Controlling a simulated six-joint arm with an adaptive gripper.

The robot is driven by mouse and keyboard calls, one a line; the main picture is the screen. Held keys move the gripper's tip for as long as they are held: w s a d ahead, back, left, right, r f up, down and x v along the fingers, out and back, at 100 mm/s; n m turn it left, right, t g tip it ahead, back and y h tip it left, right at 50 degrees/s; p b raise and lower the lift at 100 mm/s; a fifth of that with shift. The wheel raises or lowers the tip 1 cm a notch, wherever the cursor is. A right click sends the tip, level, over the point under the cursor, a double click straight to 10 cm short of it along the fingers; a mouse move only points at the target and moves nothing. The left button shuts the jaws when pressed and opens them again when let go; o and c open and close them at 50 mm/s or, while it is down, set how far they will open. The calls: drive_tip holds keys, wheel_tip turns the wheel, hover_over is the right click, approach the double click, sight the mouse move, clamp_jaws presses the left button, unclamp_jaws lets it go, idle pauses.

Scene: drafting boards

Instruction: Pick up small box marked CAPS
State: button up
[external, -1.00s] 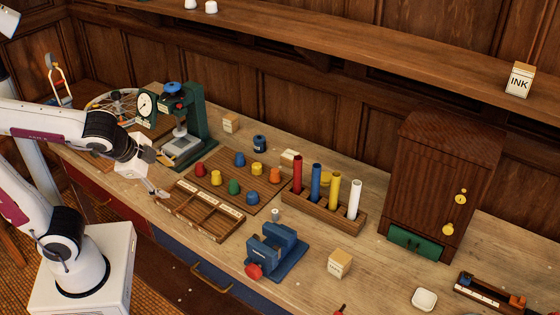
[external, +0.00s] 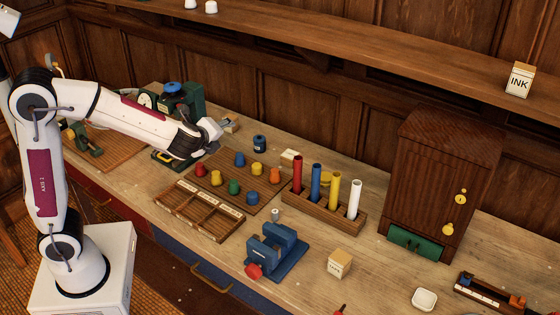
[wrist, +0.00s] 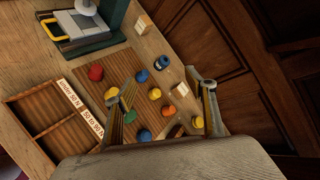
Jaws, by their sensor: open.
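My gripper (external: 222,126) is open and empty, raised above the bench near the green press. Its spread fingers (wrist: 166,92) show in the wrist view over the board of coloured caps. Several small cream boxes are in view, and I cannot read CAPS on any with certainty. One box (wrist: 143,24) stands beside the press; it also shows in the external view (external: 231,126), partly behind my gripper. Another box (external: 290,158) lies behind the tube rack and appears between the fingers in the wrist view (wrist: 180,89). A third box (external: 339,263) with an unclear label stands at the front.
A wooden board (external: 222,192) holds several coloured caps. A divided tray (external: 200,211) lies in front. A rack (external: 325,213) of upright tubes, a blue vise (external: 277,252) and a brown cabinet (external: 441,175) stand to the right. An INK box (external: 519,80) is on the shelf.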

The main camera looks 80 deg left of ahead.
drive_tip(key=w+a+f+m+t, duration=0.2)
drive_tip(key=w+a+f+m, duration=0.25)
drive_tip(key=w+m, duration=0.4)
drive_tip(key=m+t, duration=0.3)
drive_tip(key=m, duration=0.2)
approach(288, 156)
drive_tip(key=shift+w+a+r+h, duration=0.2)
drive_tip(key=shift+a+r, duration=0.1)
drive_tip(key=shift+a, duration=0.1)
drive_tip(key=shift+w+a+r+h, duration=0.1)
drive_tip(key=shift+a+r+h, duration=0.1)
drive_tip(key=shift+a+r, duration=0.15)
drive_tip(key=shift+w+f+m, duration=0.3)
drive_tip(key=shift+f+m, duration=0.25)
drive_tip(key=shift+x, duration=1.3)
drive_tip(key=shift+a+f, duration=0.1)
drive_tip(key=shift+x, duration=2.5)
drive_tip(key=shift+f, duration=0.1)
